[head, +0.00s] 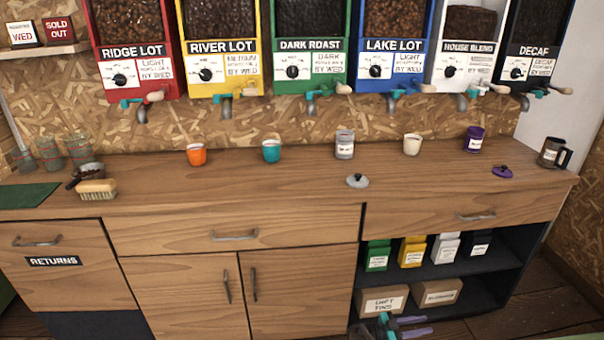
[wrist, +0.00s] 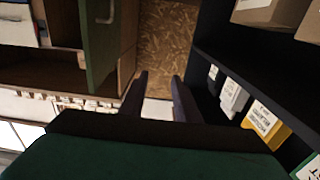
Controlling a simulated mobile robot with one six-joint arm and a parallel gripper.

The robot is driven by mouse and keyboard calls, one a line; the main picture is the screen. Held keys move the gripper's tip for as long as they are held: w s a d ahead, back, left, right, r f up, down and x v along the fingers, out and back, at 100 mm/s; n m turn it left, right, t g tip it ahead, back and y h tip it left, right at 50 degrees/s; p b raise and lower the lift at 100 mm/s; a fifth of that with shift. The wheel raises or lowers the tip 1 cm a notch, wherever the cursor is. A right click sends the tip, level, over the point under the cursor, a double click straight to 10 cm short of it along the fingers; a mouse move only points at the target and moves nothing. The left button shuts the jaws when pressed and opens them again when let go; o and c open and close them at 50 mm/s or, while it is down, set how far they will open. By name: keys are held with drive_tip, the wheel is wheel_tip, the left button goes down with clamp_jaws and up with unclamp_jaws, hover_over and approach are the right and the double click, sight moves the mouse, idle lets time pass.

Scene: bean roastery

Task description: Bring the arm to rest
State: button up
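My gripper (head: 428,325) shows at the bottom edge of the head view, low in front of the open shelf unit. Its two purple fingers stand apart. In the wrist view the fingers (wrist: 160,78) are also spread, with nothing between them. The rest of my arm is mostly outside the head view.
The shelf unit (head: 455,290) holds boxes (head: 384,301) and bags (head: 411,252) close to my gripper. Above are the wooden counter (head: 300,185) with cups, lids and a brush (head: 96,190), and wall dispensers (head: 312,50). Floor (head: 540,305) shows at the lower right.

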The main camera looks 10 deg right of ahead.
drive_tip(key=w+a+r+n+t+y+p, duration=0.4)
drive_tip(key=w+a+n+t+y, duration=0.45)
drive_tip(key=a+t, duration=0.5)
drive_tip(key=s+a+f+n+g+y+p, duration=0.1)
drive_tip(key=a+f+n+y, duration=0.2)
drive_tip(key=a, duration=0.6)
drive_tip(key=s+a+n+g+y+p, duration=0.15)
drive_tip(key=a+n+y, duration=0.3)
drive_tip(key=a, duration=0.45)
drive_tip(key=s+a+f+n+g+y, duration=0.1)
drive_tip(key=s+a+f+g+y, duration=0.2)
drive_tip(key=s, duration=0.5)
drive_tip(key=s+a+f+n+g+y, duration=0.1)
drive_tip(key=s+a+n+g, duration=0.1)
drive_tip(key=s+a+g, duration=0.4)
drive_tip(key=s+d+r+g, duration=0.1)
drive_tip(key=s+g, duration=0.1)
drive_tip(key=s, duration=0.6)
drive_tip(key=s+d+r+g+h, duration=0.1)
drive_tip(key=s+d+g, duration=0.1)
drive_tip(key=s, duration=0.5)
drive_tip(key=s+d+r+g, duration=0.1)
drive_tip(key=s+g, duration=0.2)
drive_tip(key=s, duration=0.5)
drive_tip(key=shift+s+d+r+m+h, duration=0.3)
drive_tip(key=shift+r+m+h, duration=0.1)
